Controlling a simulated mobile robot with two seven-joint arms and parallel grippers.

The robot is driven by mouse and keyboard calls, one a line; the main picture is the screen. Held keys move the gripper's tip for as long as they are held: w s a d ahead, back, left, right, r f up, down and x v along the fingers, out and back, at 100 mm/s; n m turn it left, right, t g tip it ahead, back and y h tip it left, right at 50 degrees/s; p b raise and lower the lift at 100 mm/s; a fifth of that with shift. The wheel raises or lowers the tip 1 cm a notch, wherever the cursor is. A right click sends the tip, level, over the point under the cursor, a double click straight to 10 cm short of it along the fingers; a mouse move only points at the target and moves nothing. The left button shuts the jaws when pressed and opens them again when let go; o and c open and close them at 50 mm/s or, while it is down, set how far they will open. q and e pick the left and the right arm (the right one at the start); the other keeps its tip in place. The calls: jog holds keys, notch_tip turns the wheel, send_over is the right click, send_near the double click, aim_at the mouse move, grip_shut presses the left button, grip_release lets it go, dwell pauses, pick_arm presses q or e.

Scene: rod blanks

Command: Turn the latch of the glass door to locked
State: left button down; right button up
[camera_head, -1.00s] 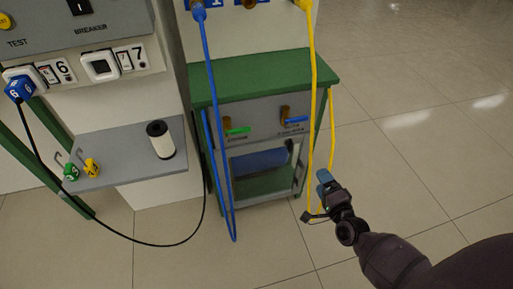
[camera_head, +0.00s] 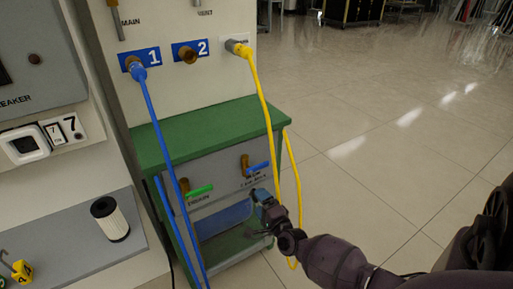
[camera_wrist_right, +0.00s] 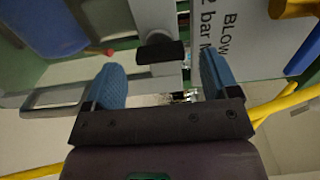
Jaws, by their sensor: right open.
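The glass door (camera_head: 207,240) is the lower front of the green cabinet, with a blue object behind it that also shows in the right wrist view (camera_wrist_right: 45,25). A short dark bar, apparently the latch (camera_wrist_right: 160,51), sits on the light grey frame in the right wrist view. It lies crosswise in the picture, beyond and between my fingertips. In the head view my gripper hides the latch area. My right gripper (camera_head: 262,197) is open at the door's upper right, with blue finger pads apart in the wrist view (camera_wrist_right: 160,75). My left gripper is out of view.
Above the door are a green-handled valve (camera_head: 198,191) and a blue-handled valve (camera_head: 257,168). A yellow hose (camera_head: 269,115) hangs close beside my right gripper, and a blue hose (camera_head: 160,130) crosses the cabinet's left side. Open floor (camera_head: 370,180) lies to the right.

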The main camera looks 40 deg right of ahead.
jog(key=shift+x, duration=1.05)
jog(key=c, duration=0.9)
jog(key=shift+r, duration=0.1)
pick_arm(q)
jog(key=p, duration=0.2)
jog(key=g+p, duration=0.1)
jog(key=p, duration=0.1)
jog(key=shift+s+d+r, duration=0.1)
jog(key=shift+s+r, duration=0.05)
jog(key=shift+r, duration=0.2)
pick_arm(e)
jog(key=n, duration=1.7)
jog(key=shift+n, duration=0.4)
